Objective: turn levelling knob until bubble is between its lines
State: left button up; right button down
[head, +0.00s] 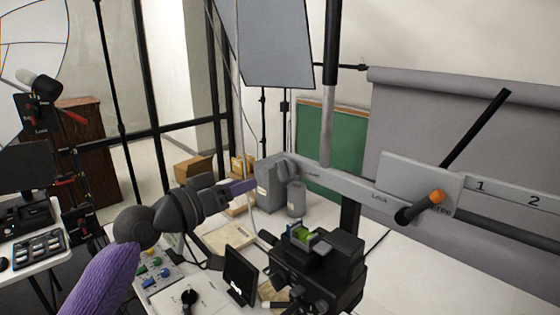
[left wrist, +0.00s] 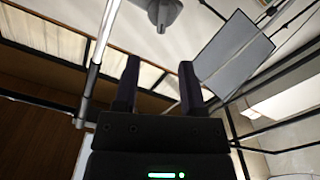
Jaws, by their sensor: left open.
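A small yellow-green bubble vial (head: 303,234) sits on top of a black camera head (head: 320,270) at lower centre in the head view. It is too small to tell where the bubble lies between its lines. I cannot tell for sure which part is the levelling knob. My left gripper (head: 246,187) is up and to the left of the vial, apart from it, near the grey column carriage. In the left wrist view its two dark fingers (left wrist: 158,78) stand apart with nothing between them. My right gripper is not in view.
The white table holds a control panel with coloured knobs (head: 155,268).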

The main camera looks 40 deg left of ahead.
aim_at(278, 171)
pick_arm(q)
jog(key=w+p, duration=0.1)
jog(key=w, duration=0.1)
jog(key=w+p, duration=0.1)
jog(key=w, duration=0.2)
jog(key=w+p, duration=0.1)
jog(key=w, duration=0.2)
jog(key=shift+d, duration=0.25)
jog(key=shift+w+d+f, duration=0.1)
jog(key=shift+w+f, duration=0.05)
jog(key=shift+w, duration=0.4)
grip_shut()
